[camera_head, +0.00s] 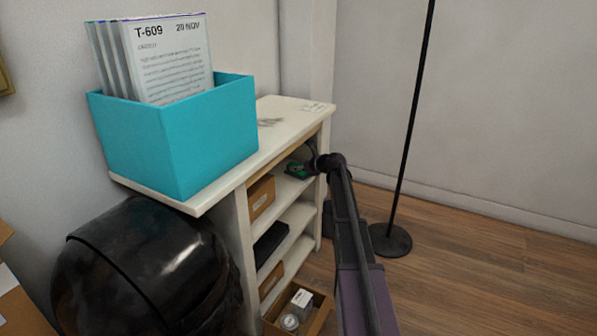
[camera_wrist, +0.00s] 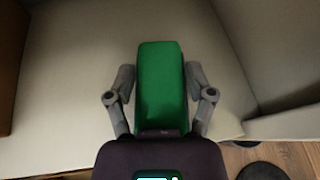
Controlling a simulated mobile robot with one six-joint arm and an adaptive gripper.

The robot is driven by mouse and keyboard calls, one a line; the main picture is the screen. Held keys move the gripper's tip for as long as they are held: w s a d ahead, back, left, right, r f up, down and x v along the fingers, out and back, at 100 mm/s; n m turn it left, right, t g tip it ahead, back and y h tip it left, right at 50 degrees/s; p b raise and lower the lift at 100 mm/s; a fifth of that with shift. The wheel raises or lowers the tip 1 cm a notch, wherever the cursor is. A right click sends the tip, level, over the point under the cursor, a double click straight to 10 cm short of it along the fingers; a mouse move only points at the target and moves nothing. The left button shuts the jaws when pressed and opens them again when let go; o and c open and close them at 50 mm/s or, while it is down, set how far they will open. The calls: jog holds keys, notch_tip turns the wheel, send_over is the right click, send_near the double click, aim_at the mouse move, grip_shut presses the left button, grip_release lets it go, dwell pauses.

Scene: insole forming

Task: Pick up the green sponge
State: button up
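The green sponge (camera_wrist: 160,85) lies lengthwise between the two grey fingers of my gripper (camera_wrist: 160,80) in the wrist view. One finger is close against each long side, with no clear gap, so the gripper looks shut on it. The sponge's far end sticks out past the fingertips. In the head view, the sponge (camera_head: 297,169) is a small green patch at the upper shelf of the white shelf unit (camera_head: 210,197), beside my gripper (camera_head: 311,163). I cannot tell whether it still touches the shelf.
The unit's top board is just above my gripper. A teal box (camera_head: 210,135) of papers stands on it. A brown box (camera_head: 261,196) sits left of the sponge. A black pole stand (camera_head: 390,240) is to the right. An open box (camera_head: 300,305) stands below.

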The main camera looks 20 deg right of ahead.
jog(key=c, duration=0.4)
jog(key=shift+o, duration=0.2)
jog(key=shift+r, duration=0.15)
jog(key=shift+r+p, duration=0.15)
jog(key=shift+p, duration=0.15)
jog(key=s+d, duration=0.4)
jog(key=s, duration=0.4)
jog(key=s+d, duration=0.4)
jog(key=s, duration=0.4)
jog(key=shift+d, duration=0.2)
jog(key=shift+r, duration=0.1)
notch_tip(320, 180, up, 67)
jog(key=p, duration=6.7)
jog(key=shift+s+f, duration=0.1)
jog(key=shift+f, duration=0.1)
